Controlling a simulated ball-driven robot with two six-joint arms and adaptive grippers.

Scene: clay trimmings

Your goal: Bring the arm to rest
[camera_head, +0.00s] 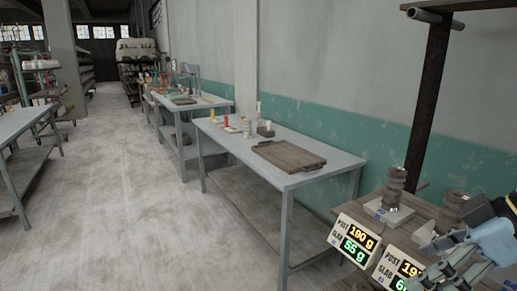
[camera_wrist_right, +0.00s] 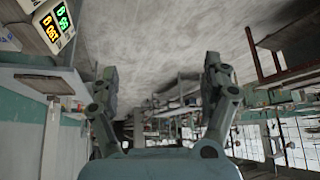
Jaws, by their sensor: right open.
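My right gripper (camera_head: 446,268) is at the lower right of the head view, in front of the second scale display. In the right wrist view the right gripper (camera_wrist_right: 160,77) has its two fingers spread wide, with nothing between them. My left gripper is in neither view.
Two dark ribbed clay posts (camera_head: 393,188) stand on scales on a wooden table at right. A grey table (camera_head: 225,137) holds a wooden tray (camera_head: 289,155). Open floor (camera_head: 120,200) lies left.

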